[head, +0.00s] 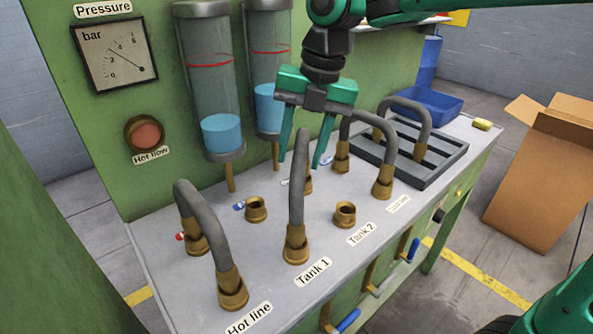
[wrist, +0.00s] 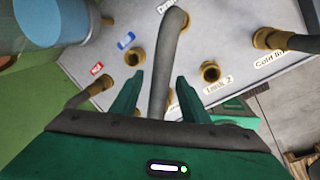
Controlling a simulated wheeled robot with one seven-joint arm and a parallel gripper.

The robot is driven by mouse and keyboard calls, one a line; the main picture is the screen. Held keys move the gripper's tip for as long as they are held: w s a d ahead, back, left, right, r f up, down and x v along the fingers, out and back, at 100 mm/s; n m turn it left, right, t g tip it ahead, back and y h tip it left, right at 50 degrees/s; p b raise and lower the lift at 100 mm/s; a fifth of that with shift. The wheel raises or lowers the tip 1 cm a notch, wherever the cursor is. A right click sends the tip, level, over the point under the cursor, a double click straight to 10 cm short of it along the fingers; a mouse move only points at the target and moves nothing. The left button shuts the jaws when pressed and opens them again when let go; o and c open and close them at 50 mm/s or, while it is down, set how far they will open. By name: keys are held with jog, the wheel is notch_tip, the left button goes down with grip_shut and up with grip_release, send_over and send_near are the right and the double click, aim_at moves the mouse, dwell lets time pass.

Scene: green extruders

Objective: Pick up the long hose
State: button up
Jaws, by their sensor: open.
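A tall grey hose (head: 297,195) with brass ends arches from the Tank 1 fitting to a fitting behind it. It looks like the longest hose, though lengths are hard to compare. My gripper (head: 300,160) is open and points down over its upper part, one finger on either side. In the wrist view the hose (wrist: 164,65) runs between the two open fingers (wrist: 160,76). Whether either finger touches it cannot be told. The hose's rear end is partly hidden behind its front leg in the head view.
Other hoses stand at the Hot line (head: 205,215), right of my gripper (head: 365,130), and on the dark tray (head: 443,165). Empty brass fittings (head: 345,214) stick up from the bench. Glass tanks (head: 213,85) hang close behind on the green panel.

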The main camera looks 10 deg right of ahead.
grip_shut()
jog(key=shift+r, duration=0.15)
